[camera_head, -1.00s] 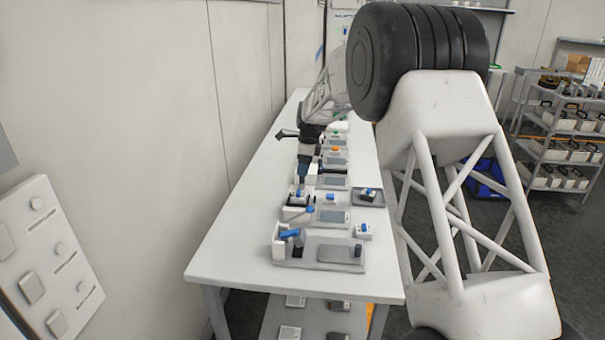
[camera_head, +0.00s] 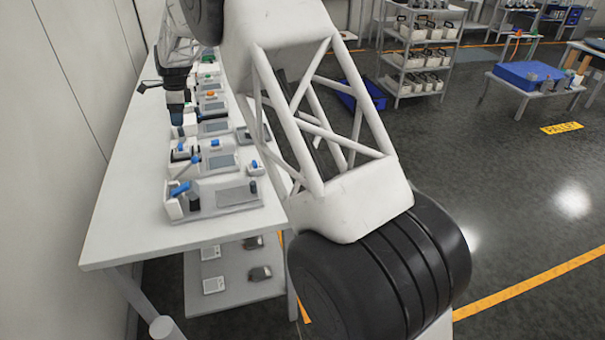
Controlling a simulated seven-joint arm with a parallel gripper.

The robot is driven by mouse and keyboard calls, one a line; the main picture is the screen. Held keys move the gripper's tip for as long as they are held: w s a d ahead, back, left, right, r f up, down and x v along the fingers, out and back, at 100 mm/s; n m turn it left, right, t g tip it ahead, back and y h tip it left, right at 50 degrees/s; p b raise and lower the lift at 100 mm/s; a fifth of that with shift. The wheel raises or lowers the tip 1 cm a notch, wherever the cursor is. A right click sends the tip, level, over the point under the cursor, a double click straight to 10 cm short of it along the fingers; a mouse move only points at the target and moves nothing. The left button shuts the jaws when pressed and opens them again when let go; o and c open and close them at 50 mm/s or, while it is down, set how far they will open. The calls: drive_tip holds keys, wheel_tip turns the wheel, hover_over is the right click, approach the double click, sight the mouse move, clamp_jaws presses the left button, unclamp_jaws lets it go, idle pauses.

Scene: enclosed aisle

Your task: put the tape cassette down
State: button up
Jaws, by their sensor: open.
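My gripper (camera_head: 177,115) is small and far off in the head view, pointing down over the left side of the row of devices on the white table (camera_head: 125,215). Its jaws are open; the fingertips are dark and bluish and merge with the items below. I cannot make out the tape cassette for certain. A small white block with a blue top (camera_head: 255,168) sits at the right of the row, apart from the gripper. My arm hides part of the table's right edge.
Several devices with grey panels line the table, the nearest being a grey tray-like unit (camera_head: 225,200). The table's left side is bare. A lower shelf (camera_head: 235,285) holds small boxes. A wall stands at left; a shelf rack (camera_head: 415,60) and a blue bin (camera_head: 525,74) stand at right.

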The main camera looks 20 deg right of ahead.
drive_tip(key=s+d+r+n, duration=0.3)
drive_tip(key=s+d+r, duration=0.25)
drive_tip(key=s, duration=0.35)
drive_tip(key=s+d+r+n+t, duration=0.1)
drive_tip(key=s+d+r+n, duration=0.1)
drive_tip(key=s+d+r, duration=0.45)
drive_tip(key=s+d+r+n, duration=0.35)
drive_tip(key=s+d, duration=0.35)
drive_tip(key=s, duration=0.4)
drive_tip(key=s+d+f+n, duration=0.1)
drive_tip(key=s+d+n, duration=0.2)
drive_tip(key=s, duration=0.9)
drive_tip(key=s+d+f+n+t+h, duration=0.1)
drive_tip(key=s+d, duration=0.4)
drive_tip(key=s, duration=0.7)
drive_tip(key=s+d+f+n, duration=0.3)
drive_tip(key=s+d+n, duration=0.1)
drive_tip(key=s, duration=0.8)
drive_tip(key=shift+s+n+t+h, duration=0.15)
drive_tip(key=shift+n+t+h, duration=0.15)
drive_tip(key=shift+n+h, duration=0.15)
